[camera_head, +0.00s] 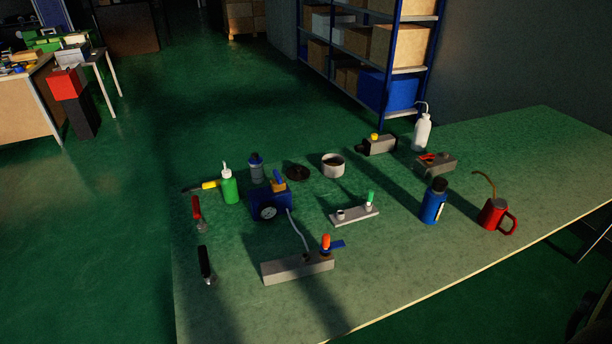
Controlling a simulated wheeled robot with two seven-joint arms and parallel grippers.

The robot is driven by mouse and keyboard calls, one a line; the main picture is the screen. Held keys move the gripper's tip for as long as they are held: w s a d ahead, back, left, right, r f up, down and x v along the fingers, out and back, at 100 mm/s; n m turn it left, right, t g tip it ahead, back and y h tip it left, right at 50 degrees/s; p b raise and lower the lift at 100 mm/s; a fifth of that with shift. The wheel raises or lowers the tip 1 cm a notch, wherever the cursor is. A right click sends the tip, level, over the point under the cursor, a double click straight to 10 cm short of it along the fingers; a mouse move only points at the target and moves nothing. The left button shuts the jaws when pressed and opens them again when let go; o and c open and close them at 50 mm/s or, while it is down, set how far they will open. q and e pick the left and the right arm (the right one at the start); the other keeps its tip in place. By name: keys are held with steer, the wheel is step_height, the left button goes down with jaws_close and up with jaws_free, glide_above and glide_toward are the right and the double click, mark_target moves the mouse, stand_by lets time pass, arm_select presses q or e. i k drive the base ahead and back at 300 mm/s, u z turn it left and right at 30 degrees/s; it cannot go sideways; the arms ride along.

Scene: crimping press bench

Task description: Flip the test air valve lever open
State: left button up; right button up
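A long grey block (285,270) lies near the front of the green bench. At its right end stand an orange-topped fitting (326,241) and a blue lever (338,244) that points right, roughly level. A pale hose (297,228) runs from this block up to a blue box (262,206) with a round gauge (268,212). Another grey block (437,166) at the right back carries a red lever (430,157), lying low. No label shows which one is the test air valve. Neither of my grippers is in view.
Around the blocks stand a green bottle (230,190), a blue bottle (433,206), a red oil can (493,215), a white cup (333,167) and a white wash bottle (422,133). Hand tools (206,262) lie at the left edge. The front right of the bench is clear.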

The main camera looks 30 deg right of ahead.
mark_target(277, 175)
steer(key=z, duration=0.2)
steer(key=k, duration=1.35)
steer(key=u, duration=0.3)
steer(key=i, duration=0.3)
steer(key=z, duration=1.1)
steer(key=i, duration=1.1)
steer(key=z, duration=0.3)
